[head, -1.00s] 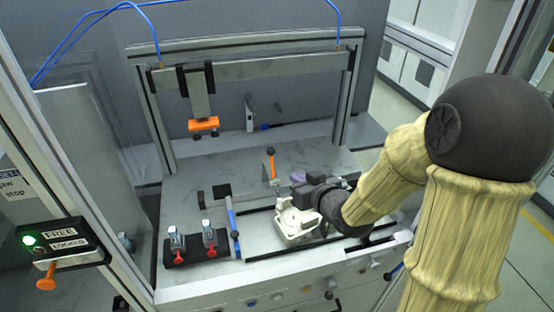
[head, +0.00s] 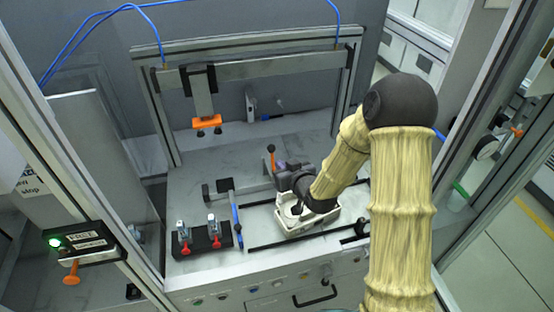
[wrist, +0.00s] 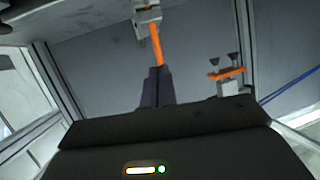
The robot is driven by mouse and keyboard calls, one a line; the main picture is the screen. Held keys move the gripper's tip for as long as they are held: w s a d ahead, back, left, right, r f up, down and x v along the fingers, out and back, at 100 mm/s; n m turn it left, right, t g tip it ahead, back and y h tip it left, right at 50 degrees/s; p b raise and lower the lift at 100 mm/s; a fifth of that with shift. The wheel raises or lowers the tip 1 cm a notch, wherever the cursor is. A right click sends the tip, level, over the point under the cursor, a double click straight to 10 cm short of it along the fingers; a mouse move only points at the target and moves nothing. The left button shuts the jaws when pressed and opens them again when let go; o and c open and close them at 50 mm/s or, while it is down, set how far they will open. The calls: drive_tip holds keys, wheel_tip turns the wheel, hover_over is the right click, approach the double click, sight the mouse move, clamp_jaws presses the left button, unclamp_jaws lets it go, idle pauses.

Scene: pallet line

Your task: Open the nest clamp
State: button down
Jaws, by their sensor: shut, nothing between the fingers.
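The nest clamp's orange handle (head: 271,155) stands upright behind the white nest (head: 294,222) on the machine bed. In the wrist view the orange handle (wrist: 156,46) leads to a grey metal clamp body (wrist: 146,14) at the top edge. My gripper (head: 278,167) is above the rear of the nest, close beside the handle. In the wrist view my gripper (wrist: 158,70) has its dark fingers together, with their tips at the handle's end; I cannot tell whether they touch it. My wrist hides part of the nest.
An orange-footed press (head: 207,122) hangs from the crossbar (head: 270,67) behind. Two red-tipped toggle clamps (head: 214,231) sit on a black block at left front. A blue lever (head: 235,215) stands between them and the nest. A FREE/LOCKED box (head: 85,240) with green light is at far left.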

sight(273, 159)
drive_tip(key=shift+p+x, duration=0.5)
drive_tip(key=shift+x, duration=1.15)
drive_tip(key=shift+w+d, duration=0.2)
